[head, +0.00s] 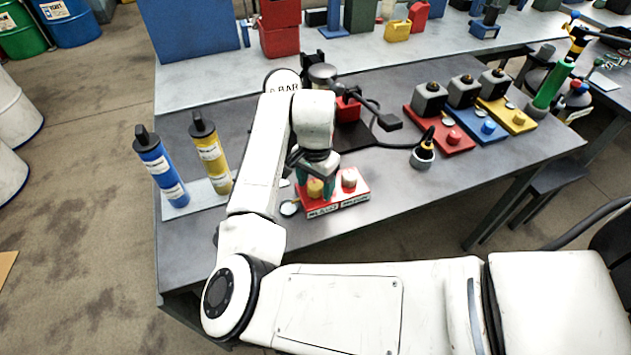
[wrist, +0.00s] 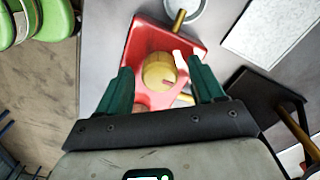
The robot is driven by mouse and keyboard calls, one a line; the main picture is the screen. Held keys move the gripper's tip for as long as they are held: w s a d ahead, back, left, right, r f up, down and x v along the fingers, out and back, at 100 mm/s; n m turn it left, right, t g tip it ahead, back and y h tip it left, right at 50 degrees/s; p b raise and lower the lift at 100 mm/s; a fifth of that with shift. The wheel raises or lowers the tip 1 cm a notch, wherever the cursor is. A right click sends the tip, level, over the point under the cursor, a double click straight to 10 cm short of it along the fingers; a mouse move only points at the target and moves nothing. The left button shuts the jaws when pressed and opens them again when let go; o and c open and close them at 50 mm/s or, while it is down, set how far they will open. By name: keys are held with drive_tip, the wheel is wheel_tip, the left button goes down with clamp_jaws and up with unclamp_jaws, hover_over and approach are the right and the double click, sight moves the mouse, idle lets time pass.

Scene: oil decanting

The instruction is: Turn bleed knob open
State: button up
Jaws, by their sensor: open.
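A red block (head: 352,200) with white labels on its front edge sits on the bench. The small label print is not clearly legible. It carries a yellow knob (head: 315,188) on the left and a pale knob (head: 349,178) on the right. My gripper (head: 318,184) is over the block's left part, and its green fingers partly hide it. In the wrist view, the yellow knob (wrist: 159,72) shows a pale pointer mark and lies between the spread fingertips of my gripper (wrist: 164,80). A gap shows on each side of it. I cannot tell which knob is the bleed knob.
A round dish (head: 289,208) sits by the block's left corner, below a brass spout (wrist: 179,20). Blue (head: 162,168) and yellow (head: 211,155) bottles stand on the left. A black-handled cup (head: 422,154) and several coloured knob blocks (head: 440,137) are on the right.

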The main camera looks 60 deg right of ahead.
drive_tip(key=c, duration=1.1)
drive_tip(key=shift+o, duration=0.2)
drive_tip(key=shift+m, duration=0.3)
drive_tip(key=m+b, duration=0.1)
drive_tip(key=m, duration=0.3)
drive_tip(key=m+b, duration=0.1)
drive_tip(key=m, duration=0.4)
drive_tip(key=m+b, duration=0.2)
drive_tip(key=m, duration=0.2)
drive_tip(key=shift+m+b, duration=0.9)
drive_tip(key=shift+m, duration=1.2)
